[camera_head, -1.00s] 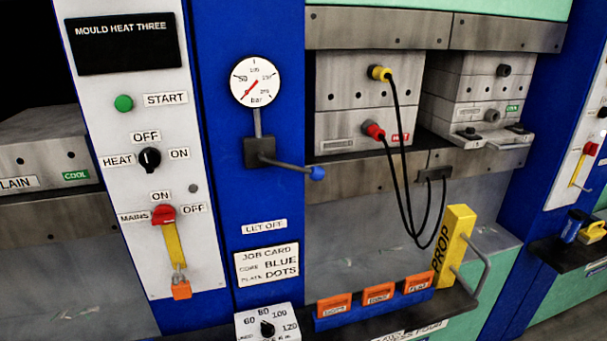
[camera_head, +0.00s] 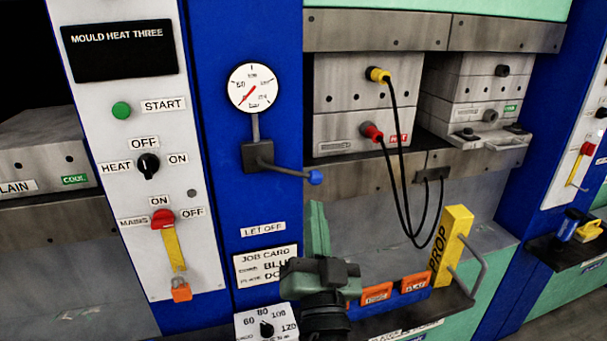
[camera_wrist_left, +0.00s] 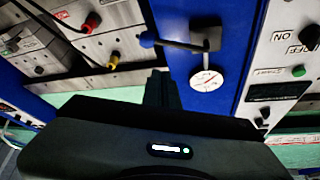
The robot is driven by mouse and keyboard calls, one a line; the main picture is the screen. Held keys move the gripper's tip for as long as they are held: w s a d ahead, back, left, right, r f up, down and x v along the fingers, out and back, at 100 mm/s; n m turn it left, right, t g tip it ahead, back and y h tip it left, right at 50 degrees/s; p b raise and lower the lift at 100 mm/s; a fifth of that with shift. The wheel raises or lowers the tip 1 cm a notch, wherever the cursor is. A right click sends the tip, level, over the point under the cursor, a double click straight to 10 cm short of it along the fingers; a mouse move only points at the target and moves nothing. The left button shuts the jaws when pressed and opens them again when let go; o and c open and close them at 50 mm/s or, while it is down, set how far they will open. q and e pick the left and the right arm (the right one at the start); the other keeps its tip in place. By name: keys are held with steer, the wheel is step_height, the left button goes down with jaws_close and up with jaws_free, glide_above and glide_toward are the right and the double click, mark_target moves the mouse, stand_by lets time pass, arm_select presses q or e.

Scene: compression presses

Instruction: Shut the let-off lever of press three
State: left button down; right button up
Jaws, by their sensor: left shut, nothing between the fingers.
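The let-off lever is a dark bar ending in a blue knob (camera_head: 315,177). It sticks out to the right, slightly downward, from a dark valve block (camera_head: 257,156) under the round gauge (camera_head: 253,88), above the LET OFF label (camera_head: 263,228). My left gripper (camera_head: 317,208) is below the knob, fingers pointing up, shut and empty, apart from the lever in the picture. The left wrist view shows the scene upside down, with the blue knob (camera_wrist_left: 147,40) just beyond my shut fingers (camera_wrist_left: 160,78). My right gripper is not in view.
A yellow PROP post (camera_head: 453,247) and a bent grey handle (camera_head: 478,265) stand to the right. Black cables (camera_head: 402,190) hang from the heated mould. The control panel (camera_head: 130,75) with switches is on the left. Orange tags (camera_head: 415,283) lie below. My gripper covers part of the job card.

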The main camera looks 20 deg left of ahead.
arm_select(q)
steer(key=shift+s+d+r+y, duration=0.15)
steer(key=shift+r, duration=0.3)
steer(key=shift+s+d+r+y, duration=0.1)
steer(key=shift+s+r+y, duration=0.05)
steer(key=shift+r, duration=0.3)
steer(key=shift+r, duration=0.1)
step_height(320, 180, up, 5)
steer(key=p, duration=0.7)
glide_above(303, 177)
steer(key=s+d, duration=0.2)
steer(key=f, duration=0.2)
steer(key=a+f, duration=0.1)
steer(key=f, duration=0.1)
steer(key=shift+s+a+f+p, duration=0.1)
steer(key=shift+a+p, duration=0.1)
steer(key=shift+p, duration=0.2)
